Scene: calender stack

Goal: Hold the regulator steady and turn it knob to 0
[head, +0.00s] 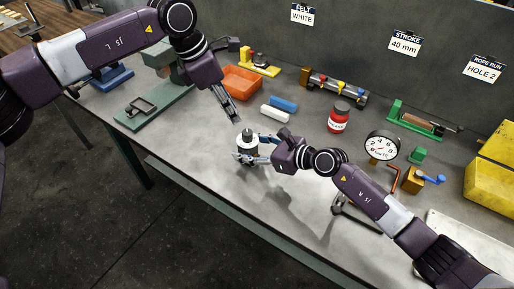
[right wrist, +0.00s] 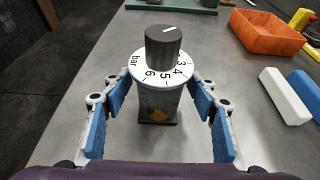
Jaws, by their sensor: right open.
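The regulator (head: 246,145) stands upright on the grey bench. In the right wrist view it has a dark grey knob (right wrist: 163,48) with a white mark on top. Below the knob is a white dial (right wrist: 158,82) with 3, 4, 5, 6 and "bar" visible; the far side of the dial is hidden. The white mark runs toward the upper right, away from the visible 4 to 6. My right gripper (right wrist: 160,97) is open, with its blue-padded fingers on both sides of the regulator, apart from it. My left gripper (head: 237,120) points down just above and left of the knob.
An orange tray (head: 241,84), a blue block (head: 284,103) and a white block (head: 275,113) lie behind the regulator. A red jar (head: 339,118) and a round gauge (head: 381,147) stand to the right.

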